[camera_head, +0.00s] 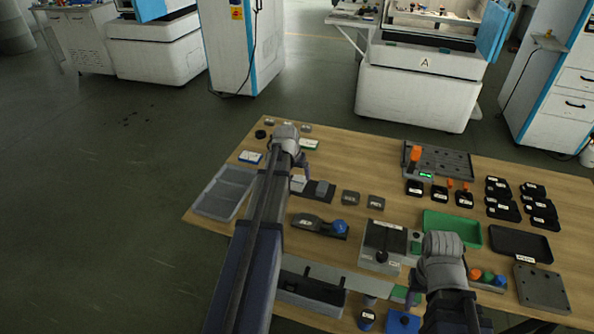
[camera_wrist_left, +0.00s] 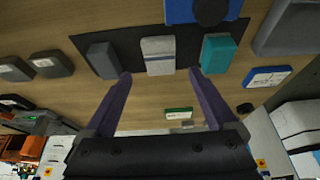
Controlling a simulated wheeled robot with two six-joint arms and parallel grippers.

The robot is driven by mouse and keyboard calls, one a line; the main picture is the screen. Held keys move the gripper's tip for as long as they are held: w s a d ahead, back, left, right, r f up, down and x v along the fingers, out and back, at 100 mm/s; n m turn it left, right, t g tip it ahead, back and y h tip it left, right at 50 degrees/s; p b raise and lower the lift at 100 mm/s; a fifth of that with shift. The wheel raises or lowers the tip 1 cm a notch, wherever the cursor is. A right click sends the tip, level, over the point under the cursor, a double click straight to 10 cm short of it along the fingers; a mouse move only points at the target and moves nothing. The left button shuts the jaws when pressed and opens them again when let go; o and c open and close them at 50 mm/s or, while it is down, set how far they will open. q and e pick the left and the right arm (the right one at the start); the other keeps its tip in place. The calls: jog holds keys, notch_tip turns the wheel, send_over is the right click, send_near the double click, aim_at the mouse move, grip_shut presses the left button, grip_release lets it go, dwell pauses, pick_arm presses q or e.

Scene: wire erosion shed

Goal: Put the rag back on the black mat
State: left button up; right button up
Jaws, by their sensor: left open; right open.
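The black mat (camera_wrist_left: 188,47) lies on the wooden table below my left gripper. A light grey striped block-like piece, which looks like the folded rag (camera_wrist_left: 158,55), appears to lie on the mat between a dark grey block (camera_wrist_left: 103,60) and a teal block (camera_wrist_left: 217,53). In the head view the mat (camera_head: 309,194) and rag (camera_head: 298,184) are partly hidden by my left arm. My left gripper (camera_wrist_left: 160,75) is open and empty, its fingertips appearing on either side of the rag's near end. My right gripper (camera_head: 416,288) is open near the table's front right, its fingers partly hidden.
A blue piece with a black disc (camera_wrist_left: 180,10) adjoins the mat. A grey tray (camera_head: 224,190) stands at the left table edge. Two small dark boxes (camera_head: 350,198) sit right of the mat. A green tray (camera_head: 466,229) and black tray (camera_head: 520,243) stand further right.

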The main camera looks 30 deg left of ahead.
pick_arm(q)
jog(key=p+v, duration=0.5)
jog(key=v, duration=0.2)
jog(key=s+d+m, duration=0.1)
jog(key=s+d, duration=0.1)
jog(key=d, duration=0.5)
jog(key=s+d+f+m+g, duration=0.1)
jog(key=s+d, duration=0.1)
jog(key=d, duration=0.4)
jog(key=s+d+m+g+h, duration=0.1)
jog(key=s+d, duration=0.1)
jog(key=d, duration=0.5)
jog(key=shift+s+d+f, duration=0.1)
jog(key=shift+d+f, duration=0.1)
jog(key=shift+d, duration=0.1)
jog(key=s+d+m+g+y, duration=0.1)
jog(key=s+d+m+g, duration=0.1)
jog(key=s+d, duration=1.3)
jog(key=shift+d+m+g, duration=0.4)
jog(key=shift+d+m, duration=0.05)
jog(key=shift+m, duration=0.25)
jog(key=shift+f, duration=0.15)
jog(key=shift+c, duration=0.2)
